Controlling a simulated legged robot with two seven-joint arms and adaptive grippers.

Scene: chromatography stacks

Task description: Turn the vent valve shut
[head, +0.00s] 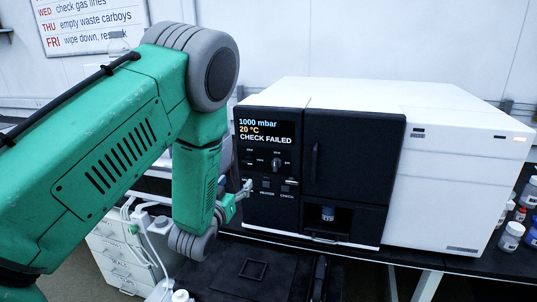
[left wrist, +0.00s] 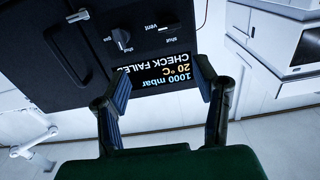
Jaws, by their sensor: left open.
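The black control panel of the instrument carries two small knobs. The vent valve (left wrist: 165,29) shows in the left wrist view, beside the word "vent" and above a "shut" mark. Its pale pointer looks roughly sideways, toward "vent" rather than "shut". The gas knob (left wrist: 122,39) is to its left there; in the head view it (head: 276,162) is right of the "vent" label. My left gripper (left wrist: 162,82) is open and empty, its fingers apart in front of the display and short of the knobs. In the head view it (head: 243,190) is near the panel's lower left. My right gripper is out of view.
The display (head: 265,131) reads 1000 mbar, 20 °C, CHECK FAILED. Buttons (head: 287,189) sit below the knobs. A bay with a blue-capped vial (head: 327,213) is at the lower right of the black front. Bottles (head: 511,235) stand at the far right. A drawer unit (head: 120,262) is at left.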

